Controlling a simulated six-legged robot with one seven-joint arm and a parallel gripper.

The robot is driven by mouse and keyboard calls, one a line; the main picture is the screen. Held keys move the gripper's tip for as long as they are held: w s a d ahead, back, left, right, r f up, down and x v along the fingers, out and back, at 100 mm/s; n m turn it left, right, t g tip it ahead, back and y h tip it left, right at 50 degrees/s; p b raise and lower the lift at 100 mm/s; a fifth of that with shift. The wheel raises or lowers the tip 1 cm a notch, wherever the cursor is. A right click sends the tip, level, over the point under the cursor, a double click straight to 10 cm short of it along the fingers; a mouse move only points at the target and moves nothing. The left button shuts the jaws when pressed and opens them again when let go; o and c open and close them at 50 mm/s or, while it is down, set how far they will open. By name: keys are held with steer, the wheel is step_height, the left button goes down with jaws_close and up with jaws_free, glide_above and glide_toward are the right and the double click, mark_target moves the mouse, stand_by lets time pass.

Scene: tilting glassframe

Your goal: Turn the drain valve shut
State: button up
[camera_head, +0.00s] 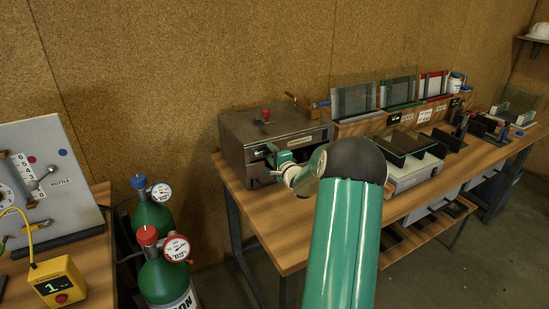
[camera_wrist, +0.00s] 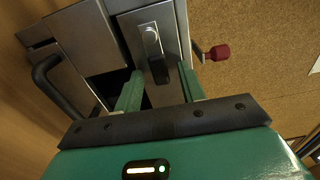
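A grey metal cabinet (camera_head: 262,130) stands on the bench in the head view. Its front carries a silver fitting with a dark lever-like part (camera_wrist: 159,70), seen close in the wrist view. A red knob (camera_head: 266,115) sits at its top; a red knob (camera_wrist: 217,53) also shows in the wrist view. A brass fitting with a blue end (camera_head: 318,104) is at the cabinet's back right. I cannot tell which is the drain valve. My gripper (camera_wrist: 160,90) is at the cabinet front, its green fingers apart on either side of the dark part. Contact is unclear.
A black curved handle (camera_wrist: 48,75) is left of the fitting. To the right on the bench are a grey device with a dark glass top (camera_head: 412,165) and racked glass panels (camera_head: 355,98). Green gas bottles (camera_head: 165,275) stand left of the bench, with floor between.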

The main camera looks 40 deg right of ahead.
steer(key=v, duration=1.3)
steer(key=shift+s+a, duration=0.15)
steer(key=shift+s, duration=0.2)
